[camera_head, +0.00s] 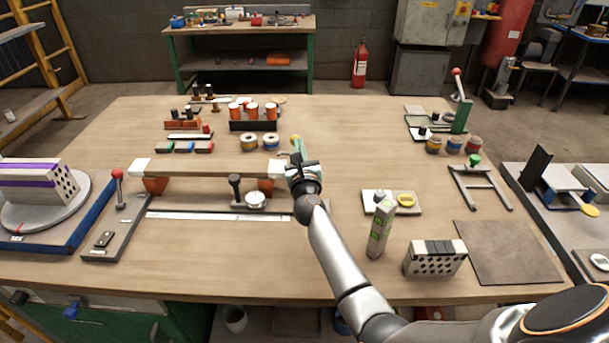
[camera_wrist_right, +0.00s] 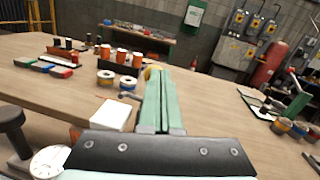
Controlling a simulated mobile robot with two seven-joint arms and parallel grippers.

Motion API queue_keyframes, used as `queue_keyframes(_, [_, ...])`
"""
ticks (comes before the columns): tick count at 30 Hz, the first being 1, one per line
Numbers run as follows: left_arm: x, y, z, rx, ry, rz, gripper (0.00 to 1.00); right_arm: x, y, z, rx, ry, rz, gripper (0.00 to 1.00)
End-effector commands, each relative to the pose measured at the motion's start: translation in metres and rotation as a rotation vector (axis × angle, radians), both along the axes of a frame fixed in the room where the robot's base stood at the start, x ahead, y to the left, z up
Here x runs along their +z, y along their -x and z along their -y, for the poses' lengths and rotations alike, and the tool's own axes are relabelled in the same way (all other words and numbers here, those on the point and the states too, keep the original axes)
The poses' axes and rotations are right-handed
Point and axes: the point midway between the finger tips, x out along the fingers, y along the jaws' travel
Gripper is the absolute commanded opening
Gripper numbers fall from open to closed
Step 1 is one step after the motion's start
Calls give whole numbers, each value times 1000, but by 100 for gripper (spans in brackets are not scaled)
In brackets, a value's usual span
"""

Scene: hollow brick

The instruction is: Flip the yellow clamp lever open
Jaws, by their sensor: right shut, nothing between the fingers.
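A small yellow knob (camera_head: 295,139), which looks like the end of the clamp lever, shows at the tips of my right gripper (camera_head: 298,149). In the wrist view the yellow knob (camera_wrist_right: 147,73) peeks out just left of the green fingertips (camera_wrist_right: 154,72). The fingers hide most of it and the clamp below, so I cannot tell the lever's angle or whether the fingers touch it. The right gripper's fingers are together with nothing between them. A dark metal piece (camera_wrist_right: 128,96) lies left of the fingers. My left gripper is not in view.
A long wooden bar with white ends (camera_head: 205,173) lies left of the gripper, near a dial gauge (camera_head: 255,199). Wire spools (camera_head: 249,141) and orange-capped parts (camera_head: 253,110) stand behind. A grey-green block (camera_head: 380,226) stands front right.

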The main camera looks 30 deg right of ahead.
Motion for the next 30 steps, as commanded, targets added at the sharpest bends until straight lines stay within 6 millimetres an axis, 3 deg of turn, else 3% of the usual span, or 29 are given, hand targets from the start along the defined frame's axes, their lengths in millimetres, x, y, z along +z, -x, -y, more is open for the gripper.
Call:
queue_keyframes(15, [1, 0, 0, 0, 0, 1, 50, 22, -31, 18, 0, 0, 0, 0])
queue_keyframes(30, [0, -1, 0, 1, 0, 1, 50, 25, -40, 24, 0, 0, 0, 0])
